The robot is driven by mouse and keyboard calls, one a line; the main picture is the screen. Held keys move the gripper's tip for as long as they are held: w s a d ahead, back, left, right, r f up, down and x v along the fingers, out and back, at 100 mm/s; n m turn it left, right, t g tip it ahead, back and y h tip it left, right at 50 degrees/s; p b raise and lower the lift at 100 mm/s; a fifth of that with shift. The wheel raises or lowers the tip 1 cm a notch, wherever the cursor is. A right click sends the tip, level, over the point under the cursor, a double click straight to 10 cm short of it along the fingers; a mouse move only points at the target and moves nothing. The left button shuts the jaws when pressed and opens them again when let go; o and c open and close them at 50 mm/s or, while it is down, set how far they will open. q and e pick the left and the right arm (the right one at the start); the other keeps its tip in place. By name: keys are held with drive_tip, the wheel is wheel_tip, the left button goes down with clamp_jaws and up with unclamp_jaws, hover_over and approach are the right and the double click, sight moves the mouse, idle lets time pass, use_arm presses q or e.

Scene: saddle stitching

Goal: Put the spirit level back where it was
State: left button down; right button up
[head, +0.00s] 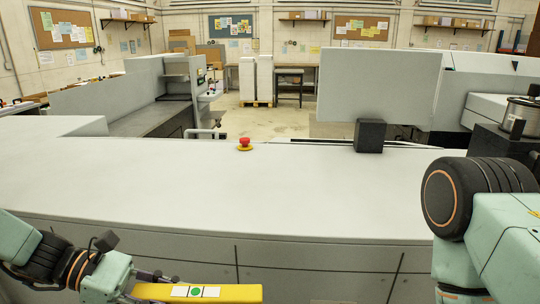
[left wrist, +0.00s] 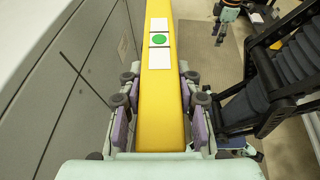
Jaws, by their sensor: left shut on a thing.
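The yellow spirit level (head: 235,293) shows at the bottom of the head view, with a green round spot between white patches on its face. In the left wrist view the level (left wrist: 160,115) runs straight out between the fingers, away from the wrist. My left gripper (left wrist: 159,88) is shut on it, with a finger pad along each side. In the head view my left gripper (head: 152,280) holds the level in front of the near side of the long grey machine. My right arm shows at the right of the head view, but its gripper is out of frame.
The long grey machine top (head: 200,190) is broad and mostly bare. A red emergency button (head: 244,144) and a dark block (head: 370,135) stand at its far edge. A metal pot (head: 522,115) stands at the far right. Grey panels rise behind.

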use_arm(q)
drive_tip(key=n+t, duration=0.2)
drive_tip(key=t, duration=0.1)
drive_tip(key=shift+w+a+n+t+y, duration=0.1)
drive_tip(key=shift+a+n+t+y, duration=0.05)
drive_tip(key=shift+n+t+y, duration=0.2)
drive_tip(key=shift+a+f+n+t, duration=0.1)
drive_tip(key=shift+f+n+t, duration=0.1)
drive_tip(key=shift+n+t, duration=0.55)
drive_tip(key=n+t+y, duration=0.1)
drive_tip(key=f+n+t, duration=0.1)
drive_tip(key=shift+a+f+n+y, duration=0.15)
drive_tip(key=shift+a+n+y, duration=0.15)
drive_tip(key=shift+y, duration=0.05)
wheel_tip(320, 180, down, 21)
drive_tip(key=b, duration=2.1)
drive_tip(key=shift+t, duration=0.3)
use_arm(e)
wheel_tip(320, 180, down, 21)
use_arm(q)
drive_tip(key=shift+a+f, duration=0.1)
use_arm(e)
drive_tip(key=shift+c, duration=0.4)
